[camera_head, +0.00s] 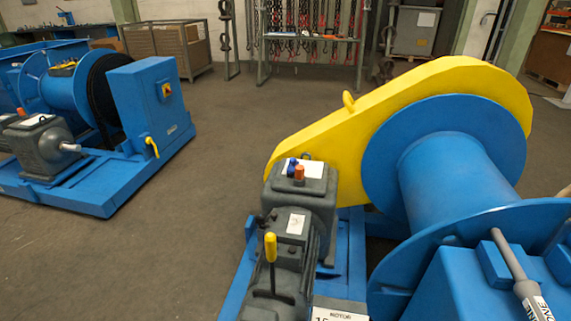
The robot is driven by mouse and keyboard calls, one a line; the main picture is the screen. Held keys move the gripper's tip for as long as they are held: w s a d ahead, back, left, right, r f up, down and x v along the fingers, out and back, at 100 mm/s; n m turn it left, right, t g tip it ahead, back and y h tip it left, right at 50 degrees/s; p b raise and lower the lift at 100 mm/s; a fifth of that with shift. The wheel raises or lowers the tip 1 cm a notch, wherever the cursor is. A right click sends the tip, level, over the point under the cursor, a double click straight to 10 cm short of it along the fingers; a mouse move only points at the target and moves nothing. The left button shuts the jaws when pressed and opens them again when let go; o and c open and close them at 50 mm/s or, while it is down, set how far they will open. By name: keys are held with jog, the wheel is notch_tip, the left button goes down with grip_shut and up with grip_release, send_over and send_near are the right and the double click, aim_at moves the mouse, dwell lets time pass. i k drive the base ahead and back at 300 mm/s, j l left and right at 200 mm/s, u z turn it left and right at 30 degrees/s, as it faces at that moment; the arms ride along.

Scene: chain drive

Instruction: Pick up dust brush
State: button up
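I cannot make out a dust brush for certain in the head view. A yellow-handled lever or tool (270,247) stands upright on the dark grey motor unit (285,270) at the lower middle; its lower part is dark. Small blue and orange items (298,172) sit by a white paper on top of the grey gearbox, too small to identify fully. A grey tube with a narrow neck and a partly cut-off label (527,290) lies tilted at the lower right by the blue machine housing. My gripper is not in view.
A blue winch drum (455,180) with a yellow chain guard (400,110) fills the right. Another blue winch (90,180) stands at left. Between them the grey floor (205,225) is clear. A rack with hanging chains (310,40) and a mesh crate (170,45) stand behind.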

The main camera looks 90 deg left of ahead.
aim_at(294, 162)
jog(key=u, duration=2.35)
jog(key=i+j+z, duration=0.1)
jog(key=j+z, duration=0.25)
jog(key=j, duration=0.9)
jog(key=k+j+z, duration=0.1)
jog(key=j+z, duration=0.2)
jog(key=j, duration=0.9)
jog(key=i+j+z, duration=0.25)
jog(key=j, duration=0.25)
jog(key=i+j+z, duration=0.2)
jog(key=j, duration=0.3)
jog(key=i+j+z, duration=0.1)
jog(key=j+z, duration=0.15)
jog(key=j, duration=0.25)
jog(key=i+j+z, duration=0.2)
jog(key=j, duration=0.35)
jog(key=j+z, duration=0.25)
jog(key=j, duration=0.3)
jog(key=i+j+z, duration=0.1)
jog(key=i+j, duration=0.55)
jog(key=j, duration=0.3)
jog(key=i, duration=0.2)
jog(key=z, duration=0.05)
